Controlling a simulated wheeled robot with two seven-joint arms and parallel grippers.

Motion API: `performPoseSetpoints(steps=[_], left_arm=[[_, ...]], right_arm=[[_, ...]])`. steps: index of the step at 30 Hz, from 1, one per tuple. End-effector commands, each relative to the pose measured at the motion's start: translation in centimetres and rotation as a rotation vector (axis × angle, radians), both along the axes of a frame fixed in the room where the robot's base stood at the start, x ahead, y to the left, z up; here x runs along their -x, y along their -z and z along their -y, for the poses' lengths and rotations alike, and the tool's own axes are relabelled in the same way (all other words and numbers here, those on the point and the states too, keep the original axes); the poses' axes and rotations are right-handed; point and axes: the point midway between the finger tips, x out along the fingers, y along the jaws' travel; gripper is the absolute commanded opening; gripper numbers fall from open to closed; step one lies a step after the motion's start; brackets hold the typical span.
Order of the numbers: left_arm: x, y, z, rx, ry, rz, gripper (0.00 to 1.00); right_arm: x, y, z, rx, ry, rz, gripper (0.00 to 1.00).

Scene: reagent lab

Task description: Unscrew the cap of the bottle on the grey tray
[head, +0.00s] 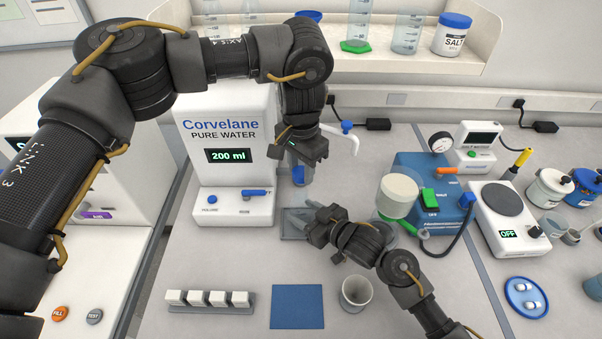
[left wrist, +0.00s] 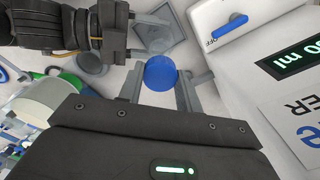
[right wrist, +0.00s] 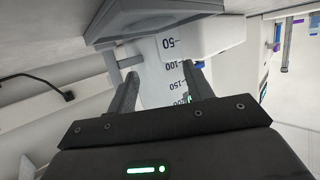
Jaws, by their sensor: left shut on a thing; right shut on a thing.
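The clear bottle (head: 294,222) stands on the grey tray (head: 290,238). My right gripper (head: 312,210) is shut on its side; the right wrist view shows the graduated bottle wall (right wrist: 160,75) between the fingers (right wrist: 160,90). The blue cap (head: 298,175) is between the fingers of my left gripper (head: 298,172), which is shut on it from above. In the head view the cap appears above the bottle, with a gap between them. The left wrist view shows the cap (left wrist: 160,73) and the tray (left wrist: 178,28) beyond it. The bottle's mouth cannot be made out.
The white water dispenser (head: 226,150) stands close behind and left of the tray. A blue pump unit (head: 415,165) and a white hotplate (head: 510,235) stand to the right. A blue mat (head: 297,307), a rack of white blocks (head: 210,303) and a beaker (head: 356,293) lie in front.

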Motion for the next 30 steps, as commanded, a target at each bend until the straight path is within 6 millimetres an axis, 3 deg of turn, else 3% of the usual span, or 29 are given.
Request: performPoseSetpoints(steps=[3, 4, 9, 20, 30], left_arm=[[0.0, 0.1, 0.0, -0.001, 0.000, -0.001, 0.07], [0.0, 0.1, 0.0, -0.001, 0.000, -0.001, 0.07], [0.0, 0.1, 0.0, -0.001, 0.000, -0.001, 0.07], [0.0, 0.2, 0.0, -0.001, 0.000, -0.001, 0.07], [0.0, 1.3, 0.0, 0.000, 0.000, 0.000, 0.07]], right_arm=[[0.0, 0.0, 0.0, 0.000, 0.000, 0.000, 0.00], [0.0, 0.0, 0.0, 0.000, 0.000, 0.000, 0.55], [0.0, 0.0, 0.0, 0.000, 0.000, 0.000, 0.77], [0.4, -0.1, 0.4, 0.000, 0.001, 0.000, 0.77], [4.8, -1.9, 4.9, 0.004, 0.000, 0.002, 0.77]])
